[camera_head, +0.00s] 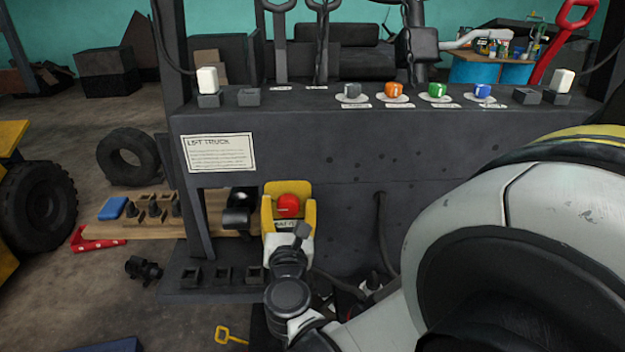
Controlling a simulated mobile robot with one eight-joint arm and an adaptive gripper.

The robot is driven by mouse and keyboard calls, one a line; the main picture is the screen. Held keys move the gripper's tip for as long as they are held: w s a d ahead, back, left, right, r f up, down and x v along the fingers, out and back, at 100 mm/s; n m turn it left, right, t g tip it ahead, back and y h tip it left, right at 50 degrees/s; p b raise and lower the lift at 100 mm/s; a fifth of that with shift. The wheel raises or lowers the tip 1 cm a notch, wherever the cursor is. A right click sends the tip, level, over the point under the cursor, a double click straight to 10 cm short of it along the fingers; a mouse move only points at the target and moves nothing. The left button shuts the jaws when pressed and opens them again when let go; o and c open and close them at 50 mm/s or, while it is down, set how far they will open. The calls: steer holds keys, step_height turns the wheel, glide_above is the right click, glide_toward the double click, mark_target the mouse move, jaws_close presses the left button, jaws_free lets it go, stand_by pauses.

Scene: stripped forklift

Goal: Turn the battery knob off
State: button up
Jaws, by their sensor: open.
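A red knob (288,206) sits on a yellow housing (268,222) on the front of the dark forklift body. A label, partly hidden, is just below the knob; I take this for the battery knob. My gripper (301,234) is just below and in front of the knob, seen from behind. It is open, and its fingers are small and mostly hidden by my wrist. I cannot tell whether a fingertip touches the housing. The knob's face is in view, but its exact turn setting is too small to read.
A wooden board (130,228) with blocks juts out at left. A black cable (380,235) hangs right of the housing.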

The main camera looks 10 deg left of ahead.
steer(key=c, duration=1.2)
steer(key=shift+n, duration=0.4)
steer(key=n+b, duration=0.1)
steer(key=n, duration=0.3)
steer(key=n+b, duration=0.1)
steer(key=n, duration=0.8)
steer(key=shift+b, duration=0.3)
steer(key=shift+n, duration=2.2)
